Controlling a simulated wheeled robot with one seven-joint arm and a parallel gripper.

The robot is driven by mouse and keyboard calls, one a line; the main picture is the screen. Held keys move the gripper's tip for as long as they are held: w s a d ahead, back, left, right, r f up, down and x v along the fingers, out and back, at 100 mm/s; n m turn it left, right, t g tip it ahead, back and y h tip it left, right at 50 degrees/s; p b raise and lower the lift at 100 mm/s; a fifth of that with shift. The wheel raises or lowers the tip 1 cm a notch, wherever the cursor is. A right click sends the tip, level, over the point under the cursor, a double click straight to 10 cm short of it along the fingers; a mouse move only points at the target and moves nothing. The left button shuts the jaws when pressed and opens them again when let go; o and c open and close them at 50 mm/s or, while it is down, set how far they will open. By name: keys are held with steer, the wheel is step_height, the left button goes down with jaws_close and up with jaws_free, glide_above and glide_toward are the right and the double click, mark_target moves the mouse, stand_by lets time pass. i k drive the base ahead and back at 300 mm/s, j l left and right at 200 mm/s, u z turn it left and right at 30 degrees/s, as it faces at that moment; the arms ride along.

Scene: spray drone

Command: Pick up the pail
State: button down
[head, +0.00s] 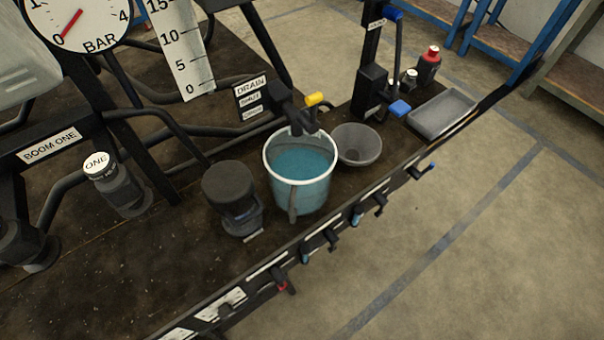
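The pail (315,195) stands upright on the dark bench near its front edge, in the middle of the head view. It has a pale rim and holds blue liquid. A grey strip, which looks like its handle, hangs down its front side. A black drain tap (296,118) with a yellow lever (315,99) hangs over the pail's back rim; I cannot tell if they touch. My gripper is not in view.
A grey funnel (357,145) sits close to the pail's right, and a dark capped pump-like body (230,195) close to its left. Small coloured valves (332,239) line the bench's front edge. A grey tray (443,113) and red-capped bottle (429,65) stand farther right. The floor in front is clear.

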mark_target(300, 170)
steer(key=l+u, duration=0.1)
steer(key=u, duration=0.25)
steer(key=i+l+u, duration=0.1)
steer(key=u, duration=0.25)
steer(key=l+u, duration=0.2)
steer(key=u, duration=0.15)
steer(key=l+u, duration=0.25)
steer(key=l, duration=0.5)
steer(key=l+u, duration=0.25)
steer(key=l, duration=0.5)
steer(key=k+l+u, duration=0.25)
steer(key=l, duration=1.35)
steer(key=k, duration=0.05)
